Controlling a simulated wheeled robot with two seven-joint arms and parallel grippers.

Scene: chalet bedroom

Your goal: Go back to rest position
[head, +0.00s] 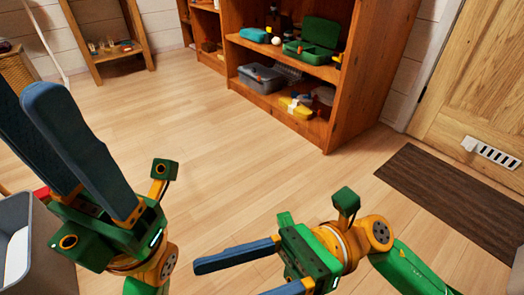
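My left gripper (22,95) is in the head view at the left, with its two blue fingers pointing up and to the left. The fingers stand apart at their base, and nothing shows between them. My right gripper (228,281) is at the bottom middle, with its blue fingers pointing left. They are spread apart with bare floor between them. The lower finger is partly cut off by the frame edge. Both grippers are held above the wooden floor (235,180).
A wooden shelf (352,95) with boxes and a green toolbox (318,36) stands at the back. A dark mat (455,200) lies before the wooden door (480,90) on the right. A grey bin (45,240) is at the lower left. The middle floor is clear.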

